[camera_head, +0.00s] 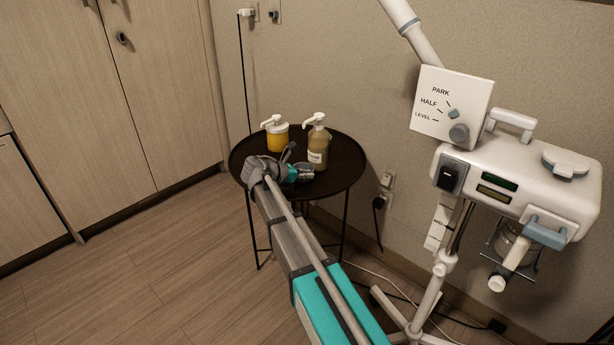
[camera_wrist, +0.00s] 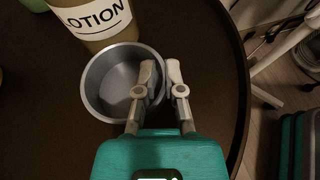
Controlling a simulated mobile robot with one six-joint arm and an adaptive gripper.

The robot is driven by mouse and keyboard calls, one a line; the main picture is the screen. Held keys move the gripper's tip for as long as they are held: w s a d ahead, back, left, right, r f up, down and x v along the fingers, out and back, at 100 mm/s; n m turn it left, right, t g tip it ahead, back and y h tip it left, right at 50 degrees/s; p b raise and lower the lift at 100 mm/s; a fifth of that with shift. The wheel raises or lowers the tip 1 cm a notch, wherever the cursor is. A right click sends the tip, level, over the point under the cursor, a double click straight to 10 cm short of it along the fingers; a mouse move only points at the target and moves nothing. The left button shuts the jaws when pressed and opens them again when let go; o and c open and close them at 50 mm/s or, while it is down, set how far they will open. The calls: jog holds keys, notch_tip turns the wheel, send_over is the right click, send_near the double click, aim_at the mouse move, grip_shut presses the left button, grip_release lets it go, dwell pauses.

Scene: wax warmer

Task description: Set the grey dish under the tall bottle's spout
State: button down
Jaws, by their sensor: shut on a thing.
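The grey dish (camera_wrist: 104,87) is a round, empty metal-looking bowl on the dark round table. My gripper (camera_wrist: 161,72) is shut on the dish's right wall, one finger inside the bowl and one outside. The tall bottle (camera_head: 318,147) is tan with a white pump, and its spout (camera_head: 310,121) points left in the head view. Its "LOTION" label (camera_wrist: 97,16) shows in the wrist view, right beside the dish's far edge. The spout is out of the wrist view. In the head view my gripper (camera_head: 293,172) is in front of the bottle and partly hides the dish.
A shorter yellow pump bottle (camera_head: 277,137) stands left of the tall one. The round table (camera_head: 345,178) has bare room on its right side. A white machine on a stand (camera_head: 520,175) is to the right. A wall lies behind the table.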

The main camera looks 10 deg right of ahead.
jog(key=shift+f, duration=0.1)
jog(key=c, duration=0.8)
grip_release()
jog(key=shift+o, duration=0.2)
jog(key=shift+a+r, duration=0.1)
jog(key=shift+r, duration=0.15)
jog(key=shift+s+a+r+p, duration=0.1)
jog(key=shift+a+r+p, duration=0.05)
jog(key=shift+a+p, duration=0.2)
jog(key=p+v, duration=0.4)
jog(key=v, duration=0.7)
